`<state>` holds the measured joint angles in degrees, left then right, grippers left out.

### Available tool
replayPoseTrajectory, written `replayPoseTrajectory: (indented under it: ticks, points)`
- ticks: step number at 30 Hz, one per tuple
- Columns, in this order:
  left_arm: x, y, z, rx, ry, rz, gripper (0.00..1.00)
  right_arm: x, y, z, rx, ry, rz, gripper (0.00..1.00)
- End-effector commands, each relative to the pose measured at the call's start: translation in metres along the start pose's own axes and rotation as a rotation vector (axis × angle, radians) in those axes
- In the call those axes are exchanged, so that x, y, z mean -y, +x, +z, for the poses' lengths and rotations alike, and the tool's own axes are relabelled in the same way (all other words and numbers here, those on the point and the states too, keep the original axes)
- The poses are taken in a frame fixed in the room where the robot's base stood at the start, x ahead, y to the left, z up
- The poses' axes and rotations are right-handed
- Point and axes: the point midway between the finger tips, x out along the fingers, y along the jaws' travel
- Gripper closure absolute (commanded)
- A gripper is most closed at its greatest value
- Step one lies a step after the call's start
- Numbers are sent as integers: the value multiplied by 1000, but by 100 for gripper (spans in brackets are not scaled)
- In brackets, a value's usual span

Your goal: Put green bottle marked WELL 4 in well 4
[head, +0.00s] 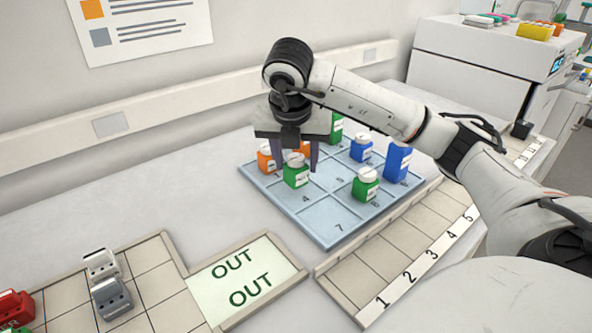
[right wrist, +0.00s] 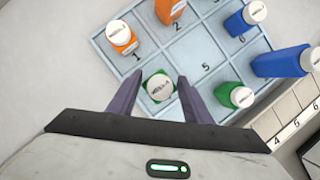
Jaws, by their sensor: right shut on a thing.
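My right gripper (head: 295,167) reaches down over the blue tray (head: 328,235), its jaws shut on a green bottle (head: 295,177) with a white cap. In the right wrist view this bottle (right wrist: 160,88) stands between the two purple fingers, its cap print too small to read surely. The bottle looks upright, at the well marked 4 (head: 306,198), whose number shows just in front of it. I cannot tell whether its base touches the well floor. My left gripper is out of view.
An orange bottle (right wrist: 122,37) and another orange one (right wrist: 170,10) stand near the held bottle. Blue bottles (head: 361,148) (head: 397,163) and a green bottle (head: 366,184) stand to the right. The well marked 5 (right wrist: 205,66) is empty. A numbered rack (head: 400,245) borders the tray.

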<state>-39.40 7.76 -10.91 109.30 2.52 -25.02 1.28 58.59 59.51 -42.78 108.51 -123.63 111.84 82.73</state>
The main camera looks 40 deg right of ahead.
Motion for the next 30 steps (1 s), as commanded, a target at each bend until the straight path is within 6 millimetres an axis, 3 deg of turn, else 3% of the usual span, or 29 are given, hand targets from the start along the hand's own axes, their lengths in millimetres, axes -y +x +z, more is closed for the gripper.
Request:
replayPoseTrajectory:
  ticks: [4,13,14,17,26,30]
  points:
    - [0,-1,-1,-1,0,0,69,0,20,-8,-1,-2,-2,76]
    - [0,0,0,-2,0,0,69,0,23,-10,0,-2,1,76]
    - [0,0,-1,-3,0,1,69,0,23,-10,0,-1,0,51]
    - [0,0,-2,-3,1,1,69,0,23,-10,0,-2,0,36]
    - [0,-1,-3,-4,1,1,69,0,21,-9,0,-2,1,36]
    - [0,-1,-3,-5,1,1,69,-2,10,-8,2,-1,5,36]
